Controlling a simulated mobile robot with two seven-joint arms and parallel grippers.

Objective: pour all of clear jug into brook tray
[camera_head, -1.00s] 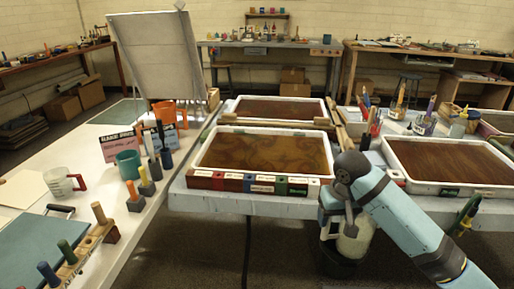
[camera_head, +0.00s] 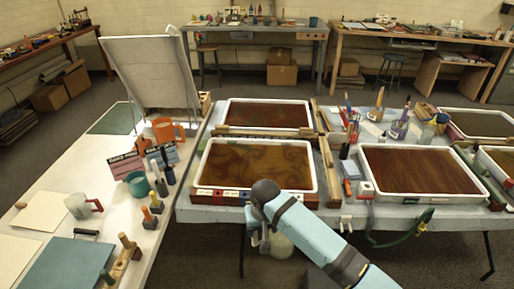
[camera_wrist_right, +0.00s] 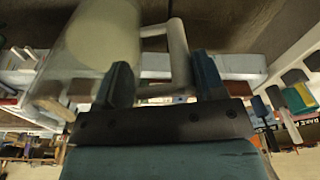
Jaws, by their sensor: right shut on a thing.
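My right gripper (camera_head: 263,240) is shut on the handle of a pale, cloudy clear jug (camera_head: 279,244), in front of the tray table's front edge and low in the head view. In the right wrist view the jug body (camera_wrist_right: 95,38) and its handle (camera_wrist_right: 179,55) show at the fingers (camera_wrist_right: 163,78). How full it is cannot be told. Behind it stands a white-rimmed tray (camera_head: 313,172) with swirled brown liquid and coloured blocks along its front. More brown-filled trays stand behind (camera_head: 224,113) and to the right (camera_head: 366,166). I cannot read which is brook. My left gripper is out of view.
On the left table are a clear mug with a red handle (camera_head: 77,206), a teal mug (camera_head: 138,184), an orange jug (camera_head: 165,131) and upright tools. Wooden strips (camera_head: 330,170) lie between trays.

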